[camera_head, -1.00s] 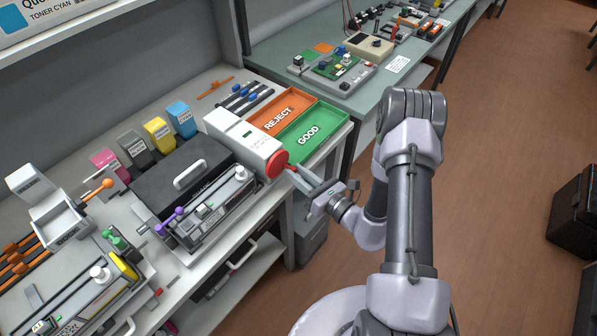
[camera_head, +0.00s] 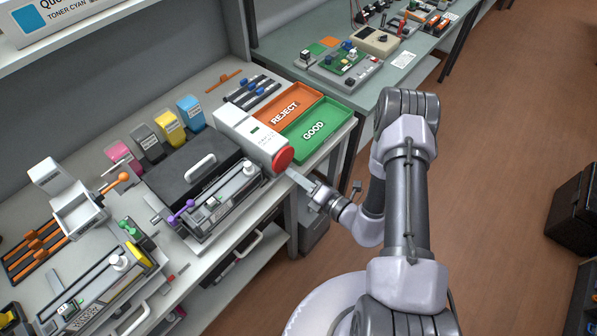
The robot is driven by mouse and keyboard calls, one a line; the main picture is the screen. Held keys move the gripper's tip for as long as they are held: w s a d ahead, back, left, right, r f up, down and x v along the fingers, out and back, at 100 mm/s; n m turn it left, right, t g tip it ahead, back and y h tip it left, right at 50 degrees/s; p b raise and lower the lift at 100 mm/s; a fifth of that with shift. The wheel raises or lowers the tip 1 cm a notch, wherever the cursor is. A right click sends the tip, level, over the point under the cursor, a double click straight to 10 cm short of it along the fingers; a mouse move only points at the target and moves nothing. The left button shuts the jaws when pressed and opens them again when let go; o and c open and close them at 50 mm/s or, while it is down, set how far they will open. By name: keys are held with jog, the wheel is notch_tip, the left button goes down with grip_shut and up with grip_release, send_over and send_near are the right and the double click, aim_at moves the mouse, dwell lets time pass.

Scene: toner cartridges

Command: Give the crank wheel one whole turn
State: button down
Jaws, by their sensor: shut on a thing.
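The crank wheel (camera_head: 284,158) is a red disc on the end of a white box-shaped unit (camera_head: 246,136) at the bench's front edge. My gripper (camera_head: 297,178) reaches in from the right, its fingers pointing at the lower right side of the wheel. It is shut on the wheel's crank handle, which is mostly hidden by the fingers. Small size hides the exact grip.
An orange REJECT tray (camera_head: 284,110) and a green GOOD tray (camera_head: 315,130) lie beside the unit. A black machine (camera_head: 192,166) with a white handle stands to its left. Floor (camera_head: 480,200) is open to the right of my arm.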

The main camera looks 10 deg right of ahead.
aim_at(277, 170)
jog(key=m, duration=0.2)
jog(key=a+m+p, duration=0.1)
jog(key=m, duration=0.1)
jog(key=s+r+m+y+p, duration=0.1)
jog(key=m, duration=0.1)
jog(key=shift+a+m+g, duration=0.2)
jog(key=shift+m+g, duration=0.1)
jog(key=shift+g, duration=0.1)
jog(key=m, duration=0.1)
jog(key=r+m+p, duration=0.1)
jog(key=m, duration=0.1)
jog(key=shift+s+a, duration=0.2)
jog(key=shift+a+r+m+y+p, duration=0.15)
jog(key=shift+m+y+p, duration=0.1)
jog(key=shift+m, duration=0.45)
jog(key=shift+d+r+m+y+p, duration=0.1)
jog(key=shift+r+m+y+p, duration=0.1)
jog(key=shift+m, duration=0.5)
jog(key=c, duration=1.2)
grip_release()
jog(key=shift+c, duration=0.2)
jog(key=shift+s, duration=0.1)
